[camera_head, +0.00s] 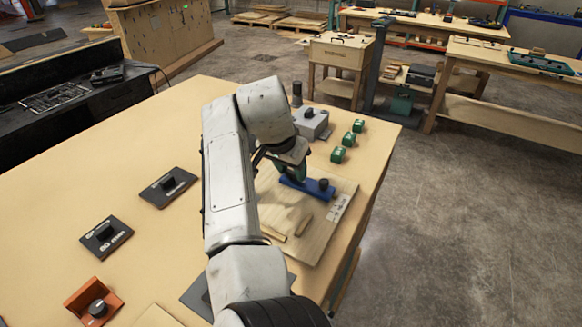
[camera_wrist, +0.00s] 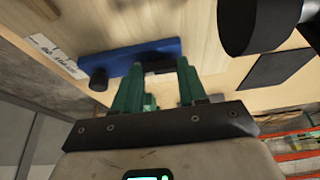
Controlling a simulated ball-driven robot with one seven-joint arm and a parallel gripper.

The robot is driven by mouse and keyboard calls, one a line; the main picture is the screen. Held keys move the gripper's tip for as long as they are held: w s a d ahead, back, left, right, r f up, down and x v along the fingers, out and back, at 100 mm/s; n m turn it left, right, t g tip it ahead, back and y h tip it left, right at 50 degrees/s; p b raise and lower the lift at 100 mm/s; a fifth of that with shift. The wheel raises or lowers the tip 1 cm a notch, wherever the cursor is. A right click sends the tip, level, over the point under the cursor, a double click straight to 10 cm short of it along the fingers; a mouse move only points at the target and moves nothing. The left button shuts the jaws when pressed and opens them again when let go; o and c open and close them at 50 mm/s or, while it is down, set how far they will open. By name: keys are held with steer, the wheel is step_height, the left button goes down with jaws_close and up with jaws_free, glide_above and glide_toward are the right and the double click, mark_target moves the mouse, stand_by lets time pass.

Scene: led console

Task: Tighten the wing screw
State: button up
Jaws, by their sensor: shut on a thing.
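A blue bar (camera_head: 309,188) lies on a light wooden board (camera_head: 315,228) on the table; the bar also shows in the wrist view (camera_wrist: 118,60). A dark round knob (camera_head: 323,184) stands at one end of the bar, outside my fingers, and shows at the left in the wrist view (camera_wrist: 99,80). My gripper (camera_wrist: 158,76) has its green fingers at the bar's other end, shut on a small dark piece (camera_wrist: 157,67) that looks like the wing screw. The fingers hide most of it, so its wing angle cannot be told.
A grey box with a knob (camera_head: 311,123) and several green blocks (camera_head: 348,139) stand beyond the board. Black plates with knobs (camera_head: 168,187) and an orange holder (camera_head: 93,302) lie to the left. Two wooden strips lie on the board. The table's left middle is clear.

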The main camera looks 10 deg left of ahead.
steer(key=o, duration=1.1)
steer(key=shift+r, duration=0.15)
steer(key=b+v, duration=0.1)
steer(key=v, duration=0.9)
steer(key=shift+s+r, duration=0.15)
steer(key=shift+r, duration=0.15)
